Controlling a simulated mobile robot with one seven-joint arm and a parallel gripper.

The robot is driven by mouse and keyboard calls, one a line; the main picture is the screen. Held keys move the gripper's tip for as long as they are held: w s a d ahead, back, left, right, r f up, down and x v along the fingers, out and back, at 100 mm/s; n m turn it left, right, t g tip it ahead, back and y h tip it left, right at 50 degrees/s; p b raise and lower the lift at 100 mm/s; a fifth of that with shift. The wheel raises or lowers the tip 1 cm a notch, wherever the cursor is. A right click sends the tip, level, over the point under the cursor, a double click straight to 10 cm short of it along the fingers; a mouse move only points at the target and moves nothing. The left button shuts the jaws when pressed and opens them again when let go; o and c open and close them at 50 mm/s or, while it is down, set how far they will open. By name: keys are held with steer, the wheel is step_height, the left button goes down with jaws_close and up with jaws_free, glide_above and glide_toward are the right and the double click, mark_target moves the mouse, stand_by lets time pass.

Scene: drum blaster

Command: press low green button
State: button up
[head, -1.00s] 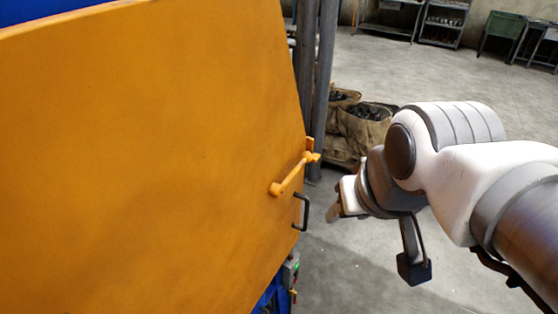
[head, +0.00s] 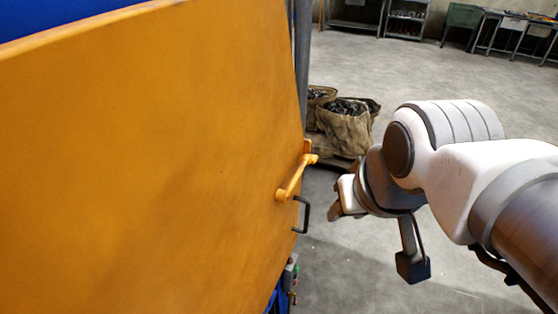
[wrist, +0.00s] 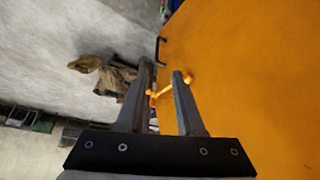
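A small control box (head: 289,272) sits low at the right edge of the blue machine, below the orange door (head: 150,150). A tiny green spot (head: 296,268) shows on the box and looks like the green button; it is too small to make out well. My gripper (head: 336,212) is in front of the door's edge, to the right of and above the box, touching nothing. In the wrist view my gripper (wrist: 163,70) has its two fingers apart with nothing between them. The box and button do not show clearly in the wrist view.
The orange door has an orange latch handle (head: 296,178) and a dark pull handle (head: 302,214) close to my gripper. Shelves and benches line the far wall. The concrete floor to the right is open.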

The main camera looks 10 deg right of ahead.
jaws_close()
stand_by(1.4)
